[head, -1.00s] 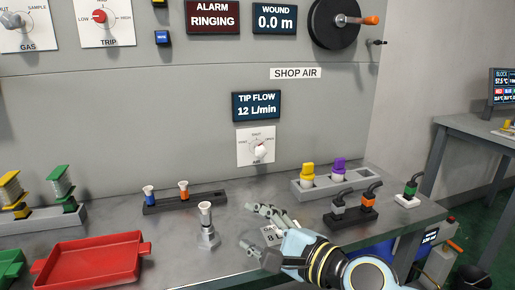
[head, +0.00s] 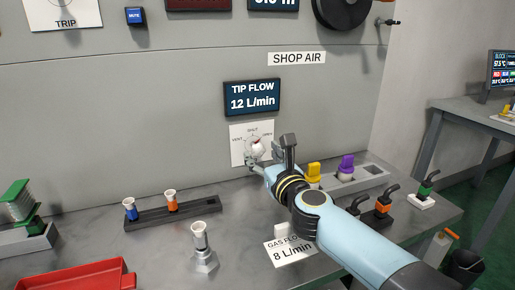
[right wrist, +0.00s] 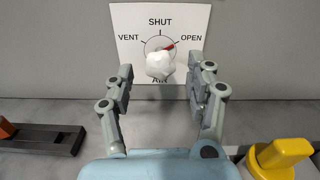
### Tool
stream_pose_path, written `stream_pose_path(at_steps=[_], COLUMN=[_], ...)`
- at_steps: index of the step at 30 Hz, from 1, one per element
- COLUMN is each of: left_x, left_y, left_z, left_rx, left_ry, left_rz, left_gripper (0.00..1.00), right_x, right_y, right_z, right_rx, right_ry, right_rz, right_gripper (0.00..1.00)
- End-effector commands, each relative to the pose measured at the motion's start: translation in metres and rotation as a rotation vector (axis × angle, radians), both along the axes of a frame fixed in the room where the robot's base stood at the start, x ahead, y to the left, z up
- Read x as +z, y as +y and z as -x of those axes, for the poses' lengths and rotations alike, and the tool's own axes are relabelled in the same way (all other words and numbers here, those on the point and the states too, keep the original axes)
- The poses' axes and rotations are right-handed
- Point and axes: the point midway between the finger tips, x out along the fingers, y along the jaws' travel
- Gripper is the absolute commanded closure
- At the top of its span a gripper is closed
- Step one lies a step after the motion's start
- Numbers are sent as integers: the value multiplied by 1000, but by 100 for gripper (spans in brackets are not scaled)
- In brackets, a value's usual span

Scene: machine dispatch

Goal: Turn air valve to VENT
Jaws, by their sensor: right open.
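The air valve is a white knob (right wrist: 159,64) on a white dial plate (right wrist: 125,45) marked VENT, SHUT, OPEN and AIR. In the right wrist view its red pointer (right wrist: 168,46) points up and right, toward OPEN. In the head view the knob (head: 257,147) is partly hidden, on the wall plate (head: 237,131) below the tip flow display. My right gripper (right wrist: 166,74) is open and empty, its fingers to the left and right of the knob in the wrist view. In the head view this gripper (head: 271,150) is at the plate. I cannot tell whether it touches the knob. My left gripper is out of view.
The tip flow display (head: 252,97) reads 12 L/min. Yellow (head: 313,170) and purple (head: 347,162) connectors stand in a grey rack right of my gripper. A dark rack (head: 146,219), a metal stand (head: 204,261) and a red tray (head: 75,276) are on the bench.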

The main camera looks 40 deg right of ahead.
Motion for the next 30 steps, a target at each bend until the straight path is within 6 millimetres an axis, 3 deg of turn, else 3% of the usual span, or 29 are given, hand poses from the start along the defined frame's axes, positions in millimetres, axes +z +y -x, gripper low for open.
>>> stream_pose_path(at_steps=[7,17,30], left_x=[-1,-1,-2], left_y=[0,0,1], left_z=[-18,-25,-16], left_rx=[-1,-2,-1], left_ry=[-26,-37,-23], left_rz=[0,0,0], left_gripper=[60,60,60], right_x=[0,0,0], right_y=[-8,-9,-9], right_z=[-32,-36,-36], right_rx=[0,1,1], right_ry=[0,1,1], right_rz=[2,3,3], right_gripper=[45,45,100])
